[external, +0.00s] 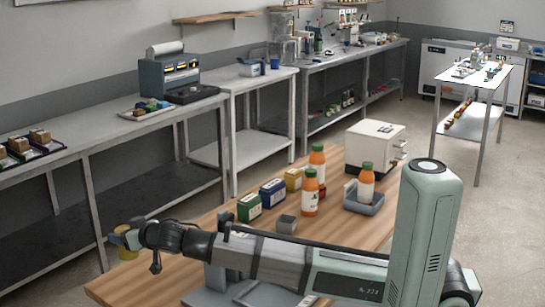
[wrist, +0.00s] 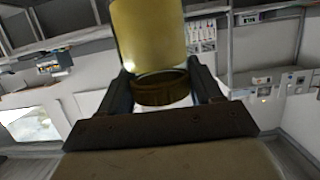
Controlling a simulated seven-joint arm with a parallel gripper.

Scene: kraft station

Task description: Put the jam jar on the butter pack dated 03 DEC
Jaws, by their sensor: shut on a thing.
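My gripper (external: 135,239) is at the left end of the wooden table, held out level. It is shut on the jam jar (external: 131,240), a yellow jar. In the wrist view the jar's yellow body (wrist: 148,35) and gold-brown lid (wrist: 160,90) show between the two fingers (wrist: 160,82). Three packs stand in a row on the table: green (external: 249,207), blue (external: 273,193) and yellow (external: 293,179). They are well to the right of my gripper. Their dates are too small to read, so I cannot tell which says 03 DEC.
Two orange bottles (external: 310,191) stand right of the packs, and another (external: 366,186) stands in a grey tray (external: 362,204). A small grey box (external: 286,224) sits in front of the packs. A white machine (external: 375,145) stands at the back. The wooden table (external: 190,229) is clear left of the packs.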

